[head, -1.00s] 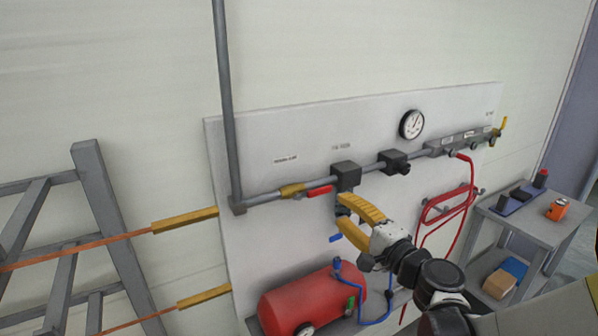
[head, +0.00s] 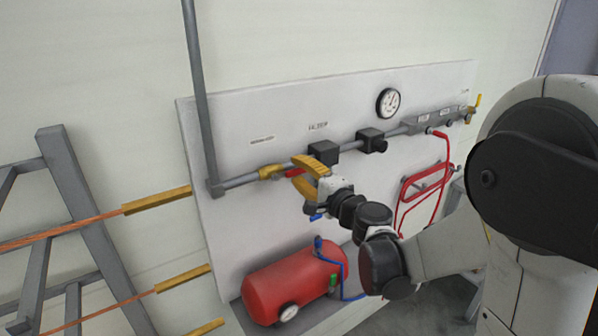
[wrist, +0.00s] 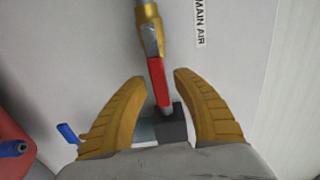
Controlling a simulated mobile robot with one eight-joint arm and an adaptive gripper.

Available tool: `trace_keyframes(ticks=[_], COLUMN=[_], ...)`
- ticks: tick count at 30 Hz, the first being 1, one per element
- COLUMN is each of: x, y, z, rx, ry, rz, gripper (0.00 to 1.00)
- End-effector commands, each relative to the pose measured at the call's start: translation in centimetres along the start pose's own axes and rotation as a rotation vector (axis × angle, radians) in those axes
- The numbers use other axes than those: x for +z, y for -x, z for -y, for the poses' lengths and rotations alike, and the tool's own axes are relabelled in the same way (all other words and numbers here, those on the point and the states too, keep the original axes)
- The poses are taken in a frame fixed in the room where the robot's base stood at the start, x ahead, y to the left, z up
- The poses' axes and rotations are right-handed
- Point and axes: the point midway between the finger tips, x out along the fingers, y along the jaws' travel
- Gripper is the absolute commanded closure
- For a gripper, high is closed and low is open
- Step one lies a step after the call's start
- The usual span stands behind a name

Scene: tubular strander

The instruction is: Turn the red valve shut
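The red valve handle (head: 291,173) lies along the grey pipe on the wall panel, beside its brass valve body (head: 268,172). In the wrist view the red handle (wrist: 158,84) runs from the brass body (wrist: 149,28) down toward a dark block. My gripper (head: 296,170) is open at the handle's right part. In the wrist view the yellow fingertips (wrist: 160,78) stand on either side of the handle with gaps visible. The fingers partly hide the handle in the head view.
A dark block (head: 323,151), a second block (head: 371,141) and a round gauge (head: 388,102) are right of the valve. A red tank (head: 293,284) sits below. A blue lever (wrist: 68,133) shows at the wrist view's left. A red hose (head: 444,160) hangs at right.

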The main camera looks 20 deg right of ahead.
Motion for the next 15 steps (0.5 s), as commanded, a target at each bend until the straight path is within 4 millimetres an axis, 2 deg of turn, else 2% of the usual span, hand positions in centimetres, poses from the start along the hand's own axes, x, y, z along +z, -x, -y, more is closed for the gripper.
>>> trace_keyframes(ticks=[1,3,15], x=[0.00,0.00,0.01], y=[0.01,0.02,0.02], z=[0.00,0.00,0.28], rx=[0.000,0.000,0.000], ry=[0.000,0.000,0.038], rz=[0.000,0.000,0.000], gripper=[0.84,1.00,1.00])
